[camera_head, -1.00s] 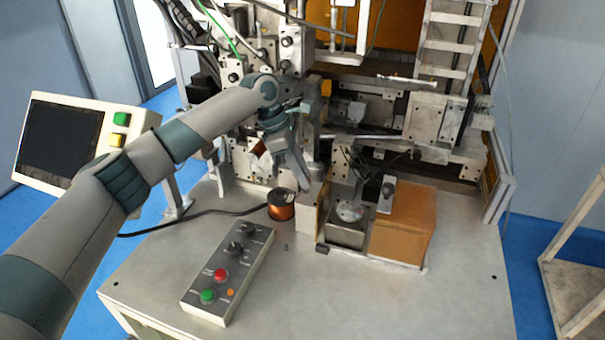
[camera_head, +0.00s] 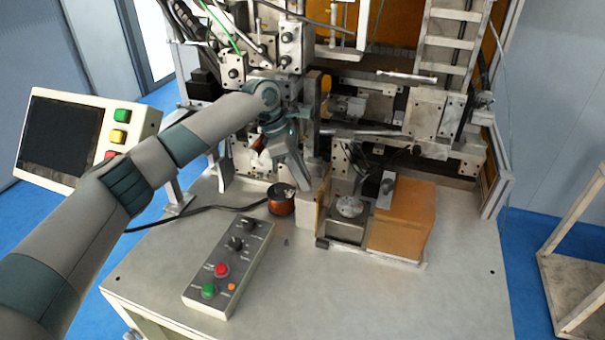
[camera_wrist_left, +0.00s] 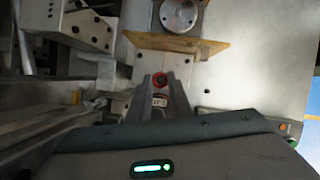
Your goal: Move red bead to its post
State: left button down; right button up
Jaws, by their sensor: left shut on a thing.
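My left gripper (camera_head: 300,178) reaches in front of the winding machine, above the back part of the table, pointing down. In the left wrist view the gripper (camera_wrist_left: 160,88) is shut on a small red bead (camera_wrist_left: 160,80), which sits between the fingertips. A small white label with dark marks shows just below the bead in that view. The bead cannot be made out in the head view. I cannot tell which part is its post. My right gripper is not in view.
A copper wire spool (camera_head: 281,199) stands left of the gripper. A control box with buttons (camera_head: 228,270) lies in front. An orange block (camera_head: 402,220) and a round metal disc (camera_head: 349,207) are to the right. The front right tabletop (camera_head: 400,300) is clear.

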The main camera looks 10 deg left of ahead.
pick_arm(q)
jog(key=c, duration=1.5)
grip_release()
jog(key=shift+f, duration=0.1)
jog(key=shift+c, duration=0.2)
jog(key=b+v, duration=0.5)
jog(key=v, duration=1.2)
jog(key=shift+r, duration=0.3)
jog(key=shift+w, duration=0.1)
